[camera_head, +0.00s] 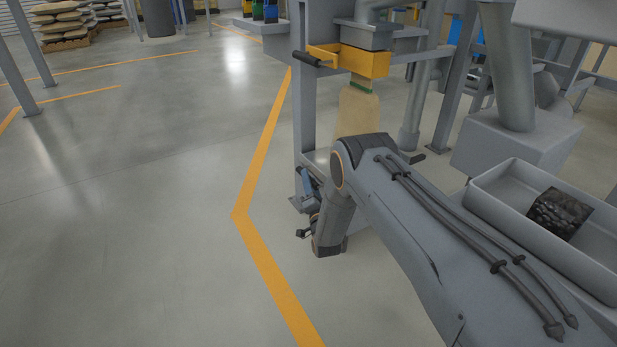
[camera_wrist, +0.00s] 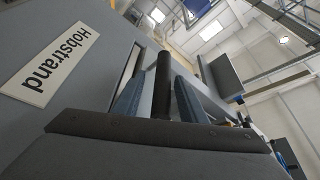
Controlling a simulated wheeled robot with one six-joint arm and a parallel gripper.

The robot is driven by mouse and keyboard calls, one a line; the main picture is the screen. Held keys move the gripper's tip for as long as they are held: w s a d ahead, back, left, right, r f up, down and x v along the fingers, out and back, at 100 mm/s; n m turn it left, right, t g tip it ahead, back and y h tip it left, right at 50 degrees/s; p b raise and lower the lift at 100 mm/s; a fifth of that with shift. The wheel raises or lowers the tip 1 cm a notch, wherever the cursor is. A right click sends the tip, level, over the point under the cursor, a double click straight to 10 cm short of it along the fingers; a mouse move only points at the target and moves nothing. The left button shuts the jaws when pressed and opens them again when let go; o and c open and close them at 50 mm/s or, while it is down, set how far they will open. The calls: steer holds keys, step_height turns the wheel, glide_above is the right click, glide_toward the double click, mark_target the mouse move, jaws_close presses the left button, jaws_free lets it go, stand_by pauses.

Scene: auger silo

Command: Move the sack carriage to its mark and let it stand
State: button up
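A pale sack (camera_head: 358,115) hangs upright under a yellow clamp body (camera_head: 362,62) with a green band at its mouth. Its lower part is hidden behind my arm. I cannot make out the sack carriage as a separate part, nor its mark. In the wrist view, my gripper (camera_wrist: 160,95) has its two blue-grey fingers apart, one on each side of a dark round bar (camera_wrist: 162,80). A light gap shows between the left finger and the bar.
A grey panel with a "Hobstrand" plate (camera_wrist: 48,72) is close on the left in the wrist view. A grey tray (camera_head: 485,200) holding a dark piece (camera_head: 560,213) is at right. A yellow floor line (camera_head: 262,150) bends left of the frame. Open floor lies left.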

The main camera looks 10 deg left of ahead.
steer(key=p+v, duration=0.1)
steer(key=v, duration=0.4)
steer(key=shift+s+d+p, duration=0.1)
steer(key=shift+s+p, duration=0.3)
steer(key=shift+s, duration=0.1)
